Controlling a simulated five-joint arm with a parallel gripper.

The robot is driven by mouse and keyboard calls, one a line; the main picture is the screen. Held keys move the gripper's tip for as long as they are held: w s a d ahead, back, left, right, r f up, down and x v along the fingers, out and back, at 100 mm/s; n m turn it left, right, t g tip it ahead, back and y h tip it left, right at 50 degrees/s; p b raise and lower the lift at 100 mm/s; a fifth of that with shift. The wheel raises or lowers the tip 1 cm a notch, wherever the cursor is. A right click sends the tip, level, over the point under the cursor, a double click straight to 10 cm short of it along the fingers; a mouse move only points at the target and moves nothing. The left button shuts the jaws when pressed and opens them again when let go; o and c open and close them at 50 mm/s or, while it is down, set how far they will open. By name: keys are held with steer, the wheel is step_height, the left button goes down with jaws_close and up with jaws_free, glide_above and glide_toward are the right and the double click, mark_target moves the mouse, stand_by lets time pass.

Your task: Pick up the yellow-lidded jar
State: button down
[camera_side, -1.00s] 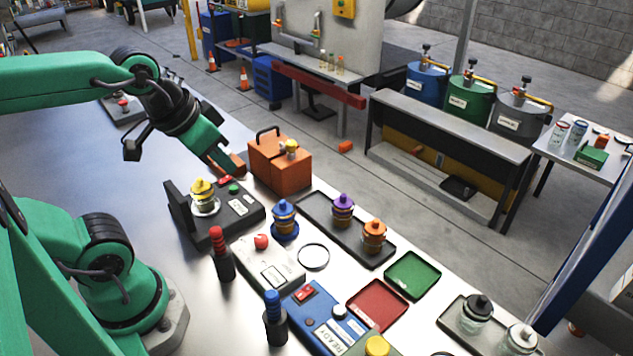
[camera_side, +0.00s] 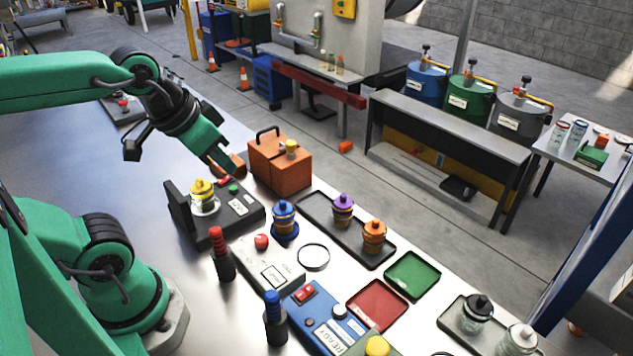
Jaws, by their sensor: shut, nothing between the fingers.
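The yellow-lidded jar (camera_side: 202,192) stands upright on a white round seat on a dark device at the left of the bench. Its yellow knobbed lid shows clearly. My gripper (camera_side: 230,170) is shut and empty. It appears in the picture just above and right of the jar, apart from it, in front of the orange box's left side. The fingertips are small and partly hard to make out.
The dark device (camera_side: 240,212) has red and green buttons. An orange box (camera_side: 283,172) stands behind it. Blue (camera_side: 284,219), purple (camera_side: 343,208) and orange (camera_side: 374,236) lidded jars stand to the right. A red-topped bottle (camera_side: 219,255) stands in front.

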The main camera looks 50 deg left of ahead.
steer(key=c, duration=0.7)
jaws_free()
steer(key=n+g, duration=0.6)
steer(key=n, duration=0.3)
glide_above(201, 186)
steer(key=f, duration=0.7)
steer(key=a+f, duration=0.1)
steer(key=f, duration=0.2)
steer(key=shift+w+f, duration=0.1)
steer(key=shift+f, duration=0.2)
steer(key=shift+d+f, duration=0.1)
steer(key=shift+f, duration=3.8)
steer(key=c, duration=1.2)
